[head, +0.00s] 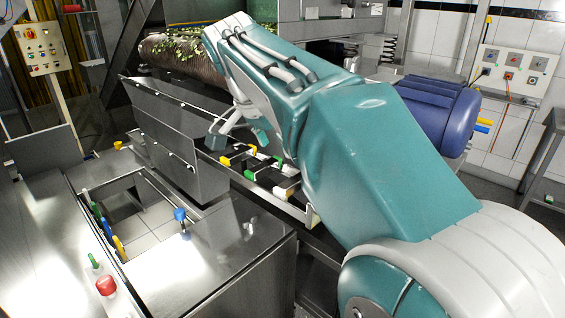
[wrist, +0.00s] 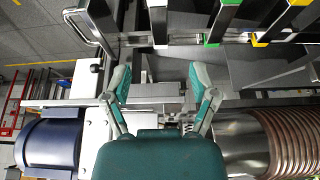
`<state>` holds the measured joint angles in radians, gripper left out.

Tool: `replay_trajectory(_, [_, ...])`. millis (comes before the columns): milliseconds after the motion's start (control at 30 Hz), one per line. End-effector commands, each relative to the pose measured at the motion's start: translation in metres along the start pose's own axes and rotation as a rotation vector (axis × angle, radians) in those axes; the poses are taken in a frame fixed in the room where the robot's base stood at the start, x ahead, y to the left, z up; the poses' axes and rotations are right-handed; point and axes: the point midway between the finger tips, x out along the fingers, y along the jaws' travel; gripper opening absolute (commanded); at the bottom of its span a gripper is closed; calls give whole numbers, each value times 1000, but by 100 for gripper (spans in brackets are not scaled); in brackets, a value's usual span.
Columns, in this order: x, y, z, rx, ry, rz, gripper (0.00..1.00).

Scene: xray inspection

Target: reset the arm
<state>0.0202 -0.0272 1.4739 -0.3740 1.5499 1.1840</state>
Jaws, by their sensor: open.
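My gripper (head: 240,137) hangs from the end of my teal arm, above the metal rail by the grey machine panels. In the wrist view my gripper (wrist: 160,82) has its two teal fingers spread wide. Nothing is between the fingers, and the metal framework shows through the gap. My arm is bent and reaches from the lower right to the upper middle of the head view.
Black bars with yellow, green and white ends (head: 262,172) lie near the gripper. A blue motor (head: 440,110) is behind my arm. A ribbed roll (head: 185,55) with leaves lies behind. A steel bench (head: 190,265) with a red knob (head: 106,286) stands in front.

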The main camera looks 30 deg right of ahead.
Motion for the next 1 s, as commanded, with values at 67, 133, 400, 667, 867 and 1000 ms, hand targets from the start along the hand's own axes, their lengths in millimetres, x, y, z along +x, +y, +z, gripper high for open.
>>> replay_trajectory(67, [-10, -1, 0, -1, 1, -2, 75])
replay_trajectory(133, [-14, 0, 0, 0, 0, 0, 75])
replay_trajectory(400, [-18, 0, 0, 0, 0, 1, 75])
replay_trajectory(667, [-17, 0, 0, -2, -1, 0, 75])
replay_trajectory(867, [-9, 19, 21, -160, -23, -62, 75])
replay_trajectory(1000, [7, 44, 54, -385, -40, -161, 75])
